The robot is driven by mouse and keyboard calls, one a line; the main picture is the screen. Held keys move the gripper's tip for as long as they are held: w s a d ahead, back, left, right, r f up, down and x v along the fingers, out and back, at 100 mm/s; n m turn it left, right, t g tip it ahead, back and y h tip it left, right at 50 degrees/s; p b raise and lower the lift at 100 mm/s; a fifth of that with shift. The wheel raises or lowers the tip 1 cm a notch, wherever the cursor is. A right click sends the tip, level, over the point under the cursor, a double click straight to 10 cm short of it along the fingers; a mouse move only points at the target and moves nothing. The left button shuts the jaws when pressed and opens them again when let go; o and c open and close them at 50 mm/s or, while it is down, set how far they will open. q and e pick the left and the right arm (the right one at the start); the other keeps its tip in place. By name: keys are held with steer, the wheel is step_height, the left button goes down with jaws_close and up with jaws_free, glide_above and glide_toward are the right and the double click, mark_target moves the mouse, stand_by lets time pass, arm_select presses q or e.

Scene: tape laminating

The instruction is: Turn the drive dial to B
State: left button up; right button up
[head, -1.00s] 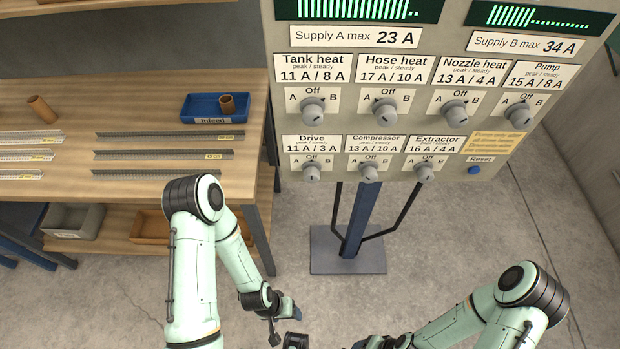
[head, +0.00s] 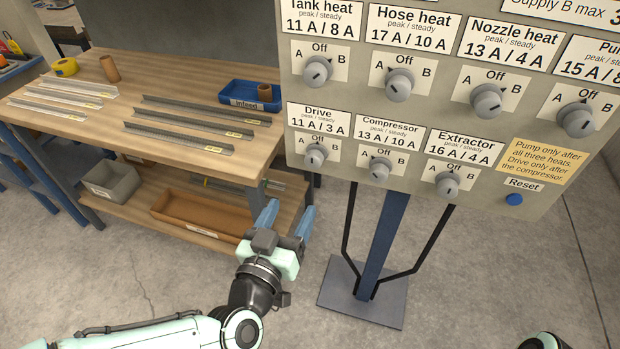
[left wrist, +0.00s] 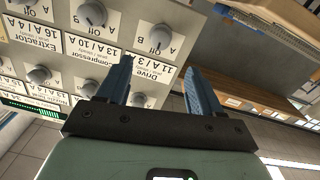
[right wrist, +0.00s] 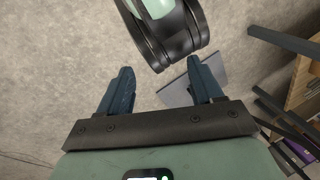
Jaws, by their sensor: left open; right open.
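The drive dial (head: 315,155) is a grey knob at the lower left of the control panel (head: 480,140), under the label "Drive 11 A / 3 A". Its exact pointer setting is too small to read surely. My left gripper (head: 290,208) is open and empty, below and left of the drive dial, apart from it.
The compressor dial (head: 380,168) sits right of the drive dial, with the extractor dial (head: 447,184) beyond. A note (head: 541,160) says drive only after the compressor. A workbench (head: 105,120) stands left. The panel's post (head: 384,240) rises from a floor plate.

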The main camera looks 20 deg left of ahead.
mark_target(312, 164)
arm_select(q)
steer(key=w+p, duration=0.3)
steer(key=w, duration=0.3)
steer(key=w+p, duration=0.4)
steer(key=w, duration=0.3)
steer(key=shift+w+d+r, duration=0.2)
arm_select(e)
steer(key=s+a+r+g, duration=0.2)
steer(key=s+r, duration=0.4)
steer(key=r, duration=0.1)
steer(key=shift+a+n+y, duration=0.15)
steer(key=shift+n+y, duration=0.15)
steer(key=shift+r, duration=0.1)
arm_select(q)
steer(key=c, duration=1.1)
